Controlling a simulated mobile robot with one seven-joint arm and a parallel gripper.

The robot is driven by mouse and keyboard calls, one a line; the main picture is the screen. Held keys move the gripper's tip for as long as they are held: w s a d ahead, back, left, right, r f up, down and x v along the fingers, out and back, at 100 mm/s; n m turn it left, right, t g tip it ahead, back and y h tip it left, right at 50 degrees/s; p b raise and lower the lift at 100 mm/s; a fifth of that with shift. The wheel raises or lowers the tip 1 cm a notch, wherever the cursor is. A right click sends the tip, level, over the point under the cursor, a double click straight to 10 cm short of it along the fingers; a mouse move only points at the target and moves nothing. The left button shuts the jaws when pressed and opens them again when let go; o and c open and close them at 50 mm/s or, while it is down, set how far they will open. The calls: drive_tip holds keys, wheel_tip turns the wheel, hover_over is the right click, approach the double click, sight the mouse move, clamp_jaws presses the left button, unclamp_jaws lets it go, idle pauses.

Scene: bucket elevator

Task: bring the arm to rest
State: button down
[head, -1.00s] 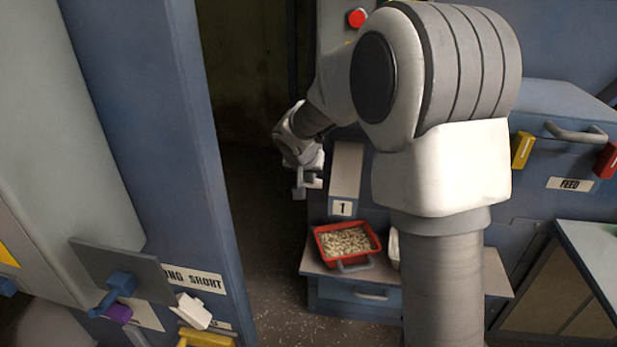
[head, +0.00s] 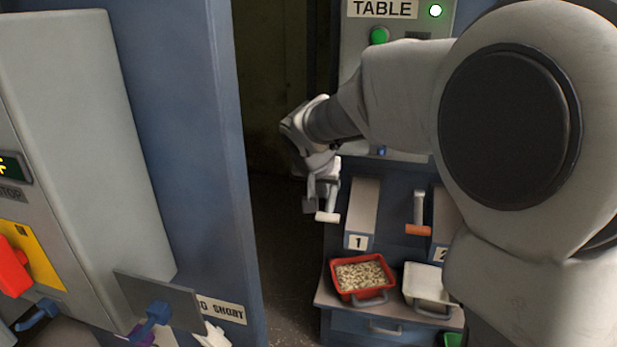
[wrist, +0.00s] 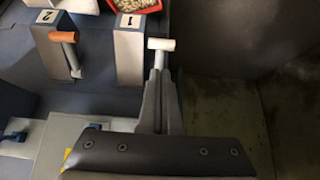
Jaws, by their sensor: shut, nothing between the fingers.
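My gripper (head: 309,204) hangs at the end of my bent arm, left of the chute marked 1 (head: 362,215) in the head view. Its fingers (wrist: 160,76) are together and point away from the wrist camera. A white handle on a stem (head: 327,217) is right by the fingertips. In the wrist view the white handle (wrist: 161,44) lies across, just beyond the fingertips; I cannot tell whether they touch it. My upper arm hides much of the right side in the head view.
A red tray of pale pellets (head: 362,274) and a white tray (head: 428,286) stand on the ledge. An orange-gripped lever (head: 418,229) is at chute 2. The TABLE panel (head: 352,40) rises behind my arm. A blue post (head: 190,150) stands left; a dark gap lies between.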

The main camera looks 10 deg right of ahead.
drive_tip(key=s+r+n+y+p, duration=0.1)
drive_tip(key=s+r+p, duration=0.3)
drive_tip(key=s, duration=1)
drive_tip(key=s+d+r+n+g+y+p, duration=0.1)
drive_tip(key=s+r+n+p, duration=0.2)
drive_tip(key=s, duration=1.2)
drive_tip(key=shift+d+r+y+p, duration=0.3)
drive_tip(key=shift+r+p, duration=0.7)
drive_tip(key=shift+r, duration=0.7)
